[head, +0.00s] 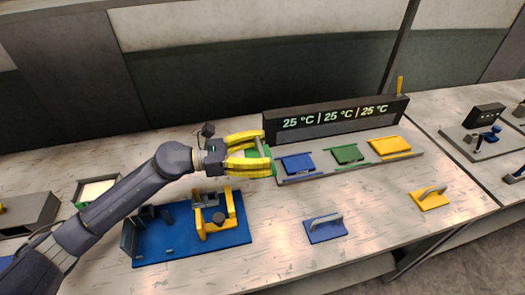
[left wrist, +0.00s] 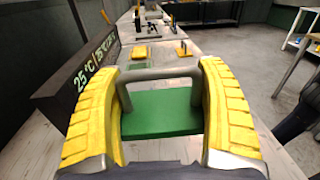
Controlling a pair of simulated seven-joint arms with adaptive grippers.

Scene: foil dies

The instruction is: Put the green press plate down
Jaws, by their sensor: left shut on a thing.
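My left gripper (head: 263,152) is shut on the grey handle of the green press plate (left wrist: 160,116). In the left wrist view the plate lies flat-side away below the handle, between the two yellow fingers. The fingers and arm hide the rest. I cannot tell the plate's exact height over the table. A green pad (head: 347,153) and a yellow pad (head: 390,146) continue the row to the right. My right gripper is not in view.
A dark display (head: 335,118) reading 25 °C three times stands behind the pads. A blue press plate (head: 325,229) and a yellow press plate (head: 430,200) rest in front. A blue base (head: 180,248) with a yellow frame is below my left arm. The table between is clear.

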